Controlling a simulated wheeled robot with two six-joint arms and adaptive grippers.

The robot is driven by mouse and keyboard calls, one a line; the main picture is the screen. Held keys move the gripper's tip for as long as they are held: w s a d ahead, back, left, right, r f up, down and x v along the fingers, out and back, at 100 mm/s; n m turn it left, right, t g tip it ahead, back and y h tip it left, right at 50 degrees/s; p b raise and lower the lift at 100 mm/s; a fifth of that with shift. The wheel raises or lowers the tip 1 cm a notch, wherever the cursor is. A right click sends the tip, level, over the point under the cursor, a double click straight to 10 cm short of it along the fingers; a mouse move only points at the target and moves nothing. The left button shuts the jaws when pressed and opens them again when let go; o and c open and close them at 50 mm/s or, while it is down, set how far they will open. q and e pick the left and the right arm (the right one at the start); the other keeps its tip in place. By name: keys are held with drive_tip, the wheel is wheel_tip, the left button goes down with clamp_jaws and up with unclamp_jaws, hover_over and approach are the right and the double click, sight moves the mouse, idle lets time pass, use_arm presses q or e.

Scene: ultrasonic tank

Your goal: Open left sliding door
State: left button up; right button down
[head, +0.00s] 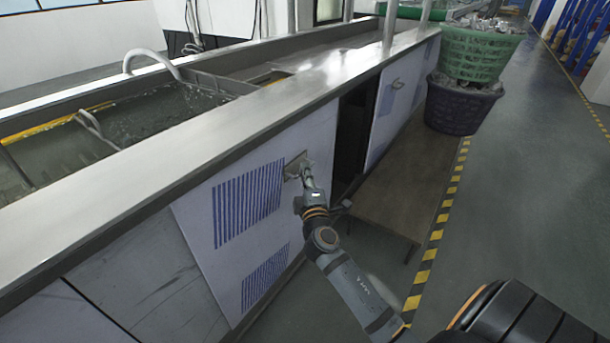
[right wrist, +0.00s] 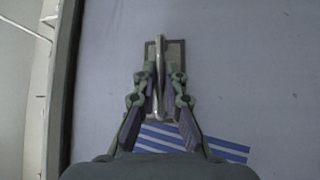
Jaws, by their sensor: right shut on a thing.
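The left sliding door (head: 205,200) is a pale panel with blue striped vent patches, on the front of the steel tank unit. Its handle, a metal loop on a small square plate (head: 294,164), is near the door's right edge. My right gripper (head: 305,174) is at this handle. In the right wrist view, the fingers (right wrist: 160,82) are shut on the upright handle bar (right wrist: 160,52) in front of its plate. A dark opening (head: 353,130) shows between this door and the right door (head: 392,105). My left gripper is out of view.
A green basket (head: 478,52) sits on a purple basket (head: 460,105) at the right end of the unit. A low brown platform (head: 395,195) lies before the doors. A yellow-black floor stripe (head: 437,235) runs alongside. The grey floor to the right is clear.

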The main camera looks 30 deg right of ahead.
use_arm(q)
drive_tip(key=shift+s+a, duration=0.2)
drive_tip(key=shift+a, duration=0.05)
use_arm(e)
drive_tip(key=shift+s+a, duration=0.1)
drive_tip(key=shift+a, duration=0.15)
drive_tip(key=c, duration=1.4)
unclamp_jaws()
drive_tip(key=v, duration=1.2)
drive_tip(key=shift+f, duration=0.1)
